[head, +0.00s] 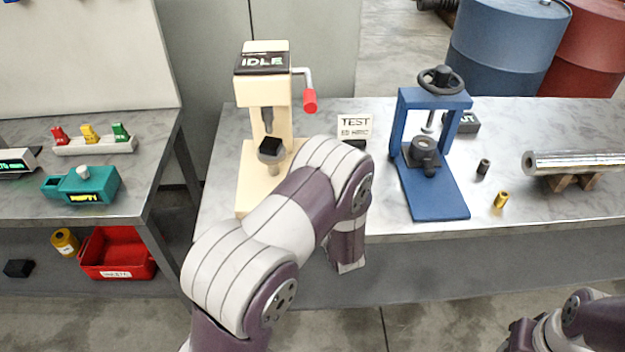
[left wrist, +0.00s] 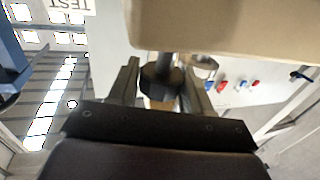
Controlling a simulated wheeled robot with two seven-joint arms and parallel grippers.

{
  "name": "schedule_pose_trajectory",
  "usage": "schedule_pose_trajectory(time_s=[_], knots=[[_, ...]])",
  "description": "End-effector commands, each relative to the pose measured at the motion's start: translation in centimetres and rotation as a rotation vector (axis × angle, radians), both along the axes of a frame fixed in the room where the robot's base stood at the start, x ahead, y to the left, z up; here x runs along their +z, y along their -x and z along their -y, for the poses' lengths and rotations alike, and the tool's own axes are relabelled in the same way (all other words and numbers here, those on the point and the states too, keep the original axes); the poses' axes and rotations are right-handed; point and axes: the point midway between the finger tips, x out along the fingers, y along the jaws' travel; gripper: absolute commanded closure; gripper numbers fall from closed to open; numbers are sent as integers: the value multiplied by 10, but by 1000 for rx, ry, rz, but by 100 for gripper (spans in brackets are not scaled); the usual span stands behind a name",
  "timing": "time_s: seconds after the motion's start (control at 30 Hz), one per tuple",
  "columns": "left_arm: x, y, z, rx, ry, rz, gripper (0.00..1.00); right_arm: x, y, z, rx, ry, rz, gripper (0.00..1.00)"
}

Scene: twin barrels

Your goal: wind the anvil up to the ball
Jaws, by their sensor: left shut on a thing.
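The cream tester (head: 262,75) stands on the table with its screen reading IDLE. Its grey plunger (head: 267,120) points down, and the ball at its tip is too small to make out. Just below, with a gap, a black block (head: 271,146) sits on the grey round anvil (head: 270,160). My left arm crosses in front of the tester's base and hides my left gripper in the head view. In the left wrist view my left gripper (left wrist: 160,78) is shut on a dark faceted knob (left wrist: 158,84) on a shaft, beneath a cream part.
A red-handled crank (head: 309,100) sticks out at the tester's right. A TEST sign (head: 354,122) stands beside it. Further right are a blue press (head: 435,185), small cylinders and a metal bar (head: 575,162) on wooden supports. A gap separates the left table (head: 100,215).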

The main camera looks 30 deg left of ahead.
Motion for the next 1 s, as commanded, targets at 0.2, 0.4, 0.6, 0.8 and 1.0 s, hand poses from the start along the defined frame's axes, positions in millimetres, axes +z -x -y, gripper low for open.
schedule_pose_trajectory(time_s=[0.2, 0.4, 0.6, 0.8, 1.0], knots=[[1, 0, 0, -1, -1, 1, 82, 0, 0, 0, 0, 0, 0, 57], [1, 0, 0, -1, -1, 1, 32, 0, 0, 0, 0, 0, 0, 57], [0, 1, 2, -2, -1, 1, 32, 0, 0, 0, 0, 0, 0, 57], [-1, 20, 24, -8, -1, 1, 32, -4, 0, 0, 0, 0, 0, 57], [-1, 56, 62, -9, -2, 1, 32, -10, 0, 0, 0, 0, 0, 57]])
